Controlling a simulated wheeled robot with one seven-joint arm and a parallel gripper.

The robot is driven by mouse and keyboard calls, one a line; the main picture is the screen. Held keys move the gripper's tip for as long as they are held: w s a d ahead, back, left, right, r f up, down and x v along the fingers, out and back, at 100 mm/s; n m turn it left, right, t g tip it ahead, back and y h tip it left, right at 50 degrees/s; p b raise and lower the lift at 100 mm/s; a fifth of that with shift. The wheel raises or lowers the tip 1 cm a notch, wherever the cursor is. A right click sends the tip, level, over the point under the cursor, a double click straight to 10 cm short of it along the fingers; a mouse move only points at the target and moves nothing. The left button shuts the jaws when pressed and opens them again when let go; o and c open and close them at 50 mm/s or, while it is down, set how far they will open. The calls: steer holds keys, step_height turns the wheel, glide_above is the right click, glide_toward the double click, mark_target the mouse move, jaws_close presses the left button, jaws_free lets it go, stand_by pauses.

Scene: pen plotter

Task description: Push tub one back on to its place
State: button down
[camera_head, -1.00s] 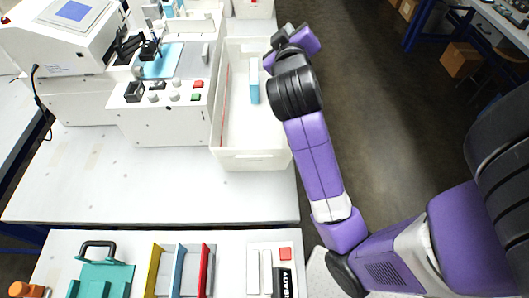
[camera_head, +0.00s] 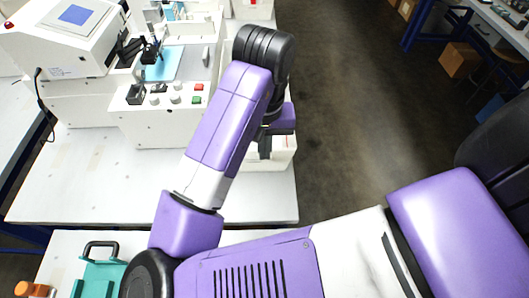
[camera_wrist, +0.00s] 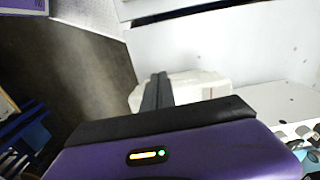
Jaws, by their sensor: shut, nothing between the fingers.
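A long white open tub (camera_head: 282,157) stands at the right edge of the white table, beside the machine. My arm covers most of it in the head view, so only its near end and some rim show. A second white tub (camera_head: 254,9) is at the far end, cut off by the picture. I cannot read which is tub one. My gripper (camera_head: 265,154) points down at the near end of the long tub, its fingers shut and empty. In the wrist view the shut fingers (camera_wrist: 160,76) point toward a white tub-like body (camera_wrist: 205,88); contact cannot be told.
The plotter machine with its control box (camera_head: 165,125) stands left of the tub. The white table top (camera_head: 90,180) is bare in front of it. A teal holder (camera_head: 100,275) is on the nearer table. Open floor (camera_head: 350,130) lies to the right.

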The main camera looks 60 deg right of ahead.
steer(key=w+d+f+p, duration=0.1)
steer(key=w+d+f, duration=0.1)
steer(key=f, duration=0.7)
steer(key=shift+d+f, duration=0.35)
steer(key=shift+d, duration=0.4)
steer(key=shift+w, duration=0.1)
steer(key=shift+w, duration=0.1)
